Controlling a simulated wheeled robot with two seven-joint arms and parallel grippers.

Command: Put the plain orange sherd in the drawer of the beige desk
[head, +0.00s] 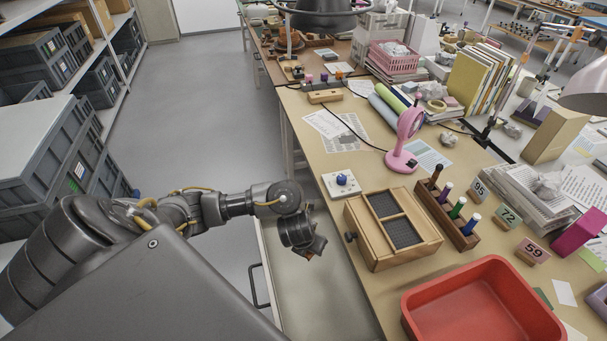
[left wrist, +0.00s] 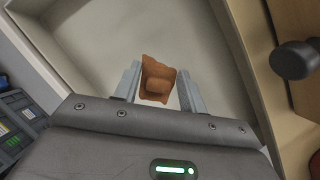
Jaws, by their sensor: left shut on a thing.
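The plain orange sherd (left wrist: 157,80) is between the two fingers of my left gripper (left wrist: 158,88), which is shut on it. In the left wrist view the drawer's pale floor (left wrist: 100,40) lies behind the sherd and looks empty where visible. How far the sherd is above the floor is hard to tell. My right gripper is not in view.
A wooden box with dark mesh panels (head: 393,228) stands on the desk close to the drawer, its dark knob (head: 351,237) facing my gripper. A red tray (head: 483,305), a marker rack (head: 447,215) and a pink lamp (head: 405,145) are further right. Grey crates (head: 45,160) stand left.

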